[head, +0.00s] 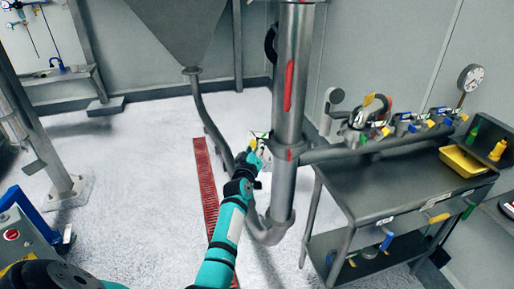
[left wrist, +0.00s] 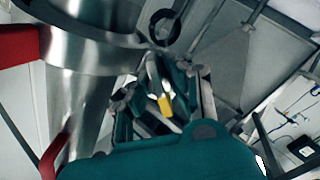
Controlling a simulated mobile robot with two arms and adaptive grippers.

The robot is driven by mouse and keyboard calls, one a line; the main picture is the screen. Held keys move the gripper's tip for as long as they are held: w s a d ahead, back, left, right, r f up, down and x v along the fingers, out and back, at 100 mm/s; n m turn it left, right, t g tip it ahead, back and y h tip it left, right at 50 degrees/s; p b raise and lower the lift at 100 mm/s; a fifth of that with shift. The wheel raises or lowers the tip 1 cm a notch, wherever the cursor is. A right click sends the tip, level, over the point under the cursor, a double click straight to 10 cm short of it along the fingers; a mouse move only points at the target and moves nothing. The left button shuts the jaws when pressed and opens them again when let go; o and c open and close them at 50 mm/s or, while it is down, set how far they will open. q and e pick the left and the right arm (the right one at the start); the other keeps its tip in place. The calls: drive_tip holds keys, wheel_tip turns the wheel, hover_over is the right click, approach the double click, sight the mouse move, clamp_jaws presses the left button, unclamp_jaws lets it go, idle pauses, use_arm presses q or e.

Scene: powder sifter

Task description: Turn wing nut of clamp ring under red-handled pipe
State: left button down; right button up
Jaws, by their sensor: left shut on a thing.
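The steel pipe with a red handle (head: 289,85) stands upright in the middle of the head view. A clamp ring (head: 290,147) circles it below the handle; a steel band (left wrist: 90,48) around the pipe fills the upper left of the left wrist view. My left gripper (head: 258,147) reaches the left side of this ring. In the left wrist view, its fingers (left wrist: 155,98) are closed around the wing nut, a small metal piece with a yellow end (left wrist: 165,105). The fingers hide part of the nut. My right gripper is not in view.
A steel bench (head: 375,185) with valves and a yellow tray (head: 463,161) stands right of the pipe. A grey hopper (head: 180,30) with a curved hose (head: 207,120) is behind to the left. A red floor grate (head: 206,185) lies left of the pipe.

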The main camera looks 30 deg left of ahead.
use_arm(q)
drive_tip(key=c, duration=1.4)
unclamp_jaws()
drive_tip(key=v, duration=1.2)
